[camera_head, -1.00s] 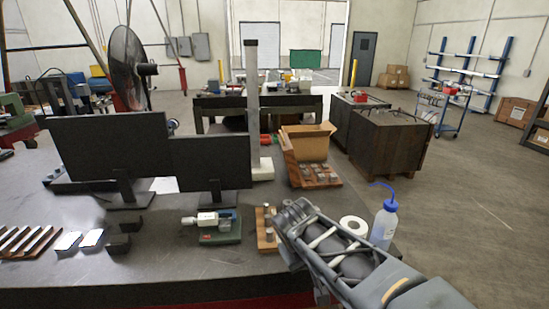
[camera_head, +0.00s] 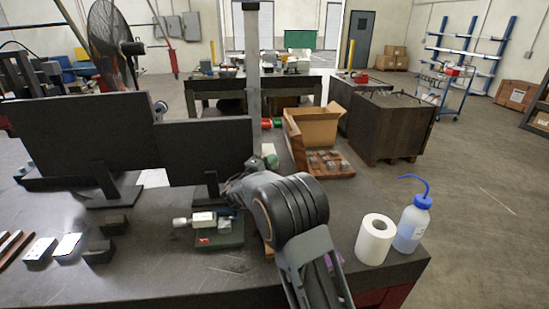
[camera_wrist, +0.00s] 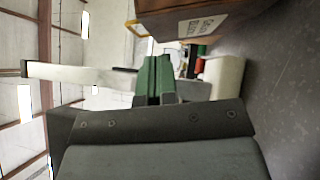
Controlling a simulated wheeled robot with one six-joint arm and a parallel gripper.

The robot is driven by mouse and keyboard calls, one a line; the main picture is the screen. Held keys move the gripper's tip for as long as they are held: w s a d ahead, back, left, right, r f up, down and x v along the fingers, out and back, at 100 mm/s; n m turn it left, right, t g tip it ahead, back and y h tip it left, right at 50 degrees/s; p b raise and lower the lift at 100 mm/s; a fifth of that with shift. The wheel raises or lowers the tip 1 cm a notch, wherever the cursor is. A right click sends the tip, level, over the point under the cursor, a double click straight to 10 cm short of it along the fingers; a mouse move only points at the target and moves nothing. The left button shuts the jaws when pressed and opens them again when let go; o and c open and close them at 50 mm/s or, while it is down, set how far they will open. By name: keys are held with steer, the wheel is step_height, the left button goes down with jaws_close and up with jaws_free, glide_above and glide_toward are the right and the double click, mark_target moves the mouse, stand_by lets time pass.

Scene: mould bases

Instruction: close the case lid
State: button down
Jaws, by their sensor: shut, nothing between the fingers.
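The case (camera_head: 330,166) is reddish-brown wood and stands on the bench at centre right, with several small metal blocks in its near part. In the wrist view, a brown wooden panel with a printed label (camera_wrist: 180,25), likely part of the case, crosses the top. My gripper (camera_wrist: 155,62) shows there with its two green fingers together and empty, apart from the panel. In the head view my wrist mostly hides the gripper, left of and nearer than the case.
A grey column (camera_head: 253,80) rises left of the case. Two dark monitors (camera_head: 205,150) stand further left. A green-based instrument (camera_head: 218,230) lies before them. A paper roll (camera_head: 375,240) and a wash bottle (camera_head: 413,222) stand at the right edge. Bench between case and roll is clear.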

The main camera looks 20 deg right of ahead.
mark_target(294, 141)
steer(key=p+x, duration=0.2)
steer(key=x, duration=0.6)
steer(key=shift+d, duration=0.1)
